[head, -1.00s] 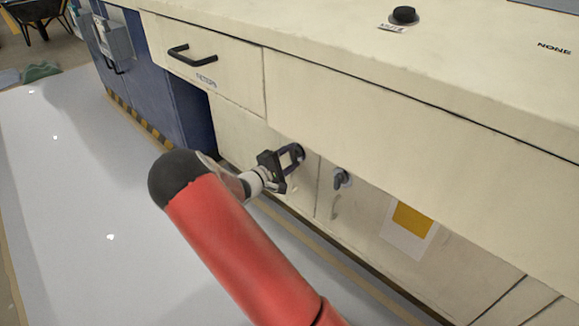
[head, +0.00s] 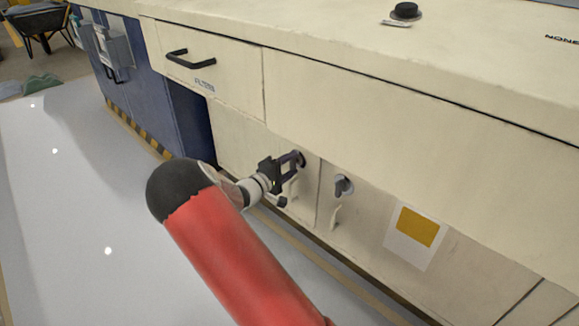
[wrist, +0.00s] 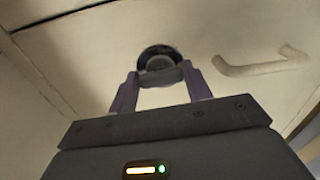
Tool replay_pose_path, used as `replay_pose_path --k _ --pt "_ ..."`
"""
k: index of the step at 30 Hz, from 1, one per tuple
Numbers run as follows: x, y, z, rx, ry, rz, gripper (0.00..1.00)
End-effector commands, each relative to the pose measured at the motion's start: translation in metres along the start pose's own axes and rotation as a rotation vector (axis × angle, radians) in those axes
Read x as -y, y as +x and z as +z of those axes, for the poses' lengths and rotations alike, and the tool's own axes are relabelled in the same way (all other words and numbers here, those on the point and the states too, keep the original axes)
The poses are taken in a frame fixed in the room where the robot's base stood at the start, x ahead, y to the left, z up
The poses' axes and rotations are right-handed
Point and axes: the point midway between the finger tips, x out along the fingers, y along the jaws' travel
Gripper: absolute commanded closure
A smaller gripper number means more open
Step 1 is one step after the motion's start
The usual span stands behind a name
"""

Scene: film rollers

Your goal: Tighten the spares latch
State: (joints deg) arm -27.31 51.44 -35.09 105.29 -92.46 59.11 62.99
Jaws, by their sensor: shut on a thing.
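A round dark latch (wrist: 160,60) with a grey grip piece is on a cream cabinet door. In the wrist view it sits between the two purple fingers of my gripper (wrist: 160,82), which are shut on the grip piece. In the head view my gripper (head: 296,160) is at this latch on the left lower door, and mostly hides it. I see no label that tells whether this is the spares latch. A second latch (head: 343,186), grey, is on the door just to the right, apart from my gripper.
A pale bar handle (wrist: 262,66) is beside the held latch; another handle (head: 335,216) is below the second latch. Above are a drawer (head: 205,65) marked FILTERS and the overhanging countertop (head: 330,50). A yellow-and-white sheet (head: 413,235) is at right. Floor at left is clear.

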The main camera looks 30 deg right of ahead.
Motion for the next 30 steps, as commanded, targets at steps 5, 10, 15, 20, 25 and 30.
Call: replay_pose_path --k 5,10,15,20,25,30 --pt "0.001 0.000 0.000 0.000 -0.002 -0.002 0.37" --pt "0.001 0.000 0.000 0.000 -0.002 -0.001 0.29" --pt "0.000 -0.001 0.000 0.000 -0.001 -0.001 0.29" --pt "-0.001 -0.017 -0.001 -0.003 -0.002 -0.001 0.29" --pt "0.000 -0.048 -0.001 -0.003 -0.002 -0.002 0.29" --pt "0.000 -0.070 0.000 -0.002 -0.002 -0.002 0.29"
